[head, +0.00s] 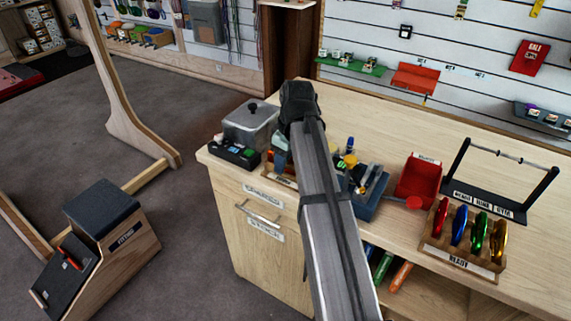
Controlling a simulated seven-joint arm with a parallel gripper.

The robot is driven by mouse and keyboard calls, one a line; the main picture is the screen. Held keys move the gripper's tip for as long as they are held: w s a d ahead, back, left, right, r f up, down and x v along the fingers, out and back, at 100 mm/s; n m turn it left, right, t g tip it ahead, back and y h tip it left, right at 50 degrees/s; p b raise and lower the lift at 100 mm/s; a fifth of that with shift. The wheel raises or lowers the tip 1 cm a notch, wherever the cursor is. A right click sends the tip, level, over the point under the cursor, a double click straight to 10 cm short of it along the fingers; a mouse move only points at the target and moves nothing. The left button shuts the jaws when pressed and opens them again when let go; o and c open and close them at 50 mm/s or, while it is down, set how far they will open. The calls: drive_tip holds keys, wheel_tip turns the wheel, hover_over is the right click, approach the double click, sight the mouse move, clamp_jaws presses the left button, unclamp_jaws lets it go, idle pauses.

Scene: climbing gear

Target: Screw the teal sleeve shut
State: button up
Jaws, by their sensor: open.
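My arm reaches forward over the wooden counter (400,130), and its dark wrist is at the back left of the counter top. My gripper (280,160) points down there, over a small wooden holder with a label, and is largely hidden by my own arm. The gripper is open. A small bluish-teal patch shows at the gripper, but I cannot tell whether it is the teal sleeve or part of the gripper. No teal sleeve can be made out clearly. Red, blue, green and gold carabiners (462,229) stand in a wooden rack labelled READY (452,258) at the right.
Left of my gripper are a grey lidded box (250,122) and a black tray of small parts (234,152). Right of my arm are a blue tool caddy (368,205), a red bin (419,180) and a black bar stand (498,187). The back right counter is clear.

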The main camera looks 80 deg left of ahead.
drive_tip(key=shift+s+d, duration=0.35)
drive_tip(key=shift+d, duration=0.05)
drive_tip(key=shift+r, duration=0.85)
drive_tip(key=shift+r, duration=0.6)
idle(0.4)
drive_tip(key=shift+w+a, duration=0.45)
drive_tip(key=shift+f, duration=0.15)
drive_tip(key=shift+f, duration=1.3)
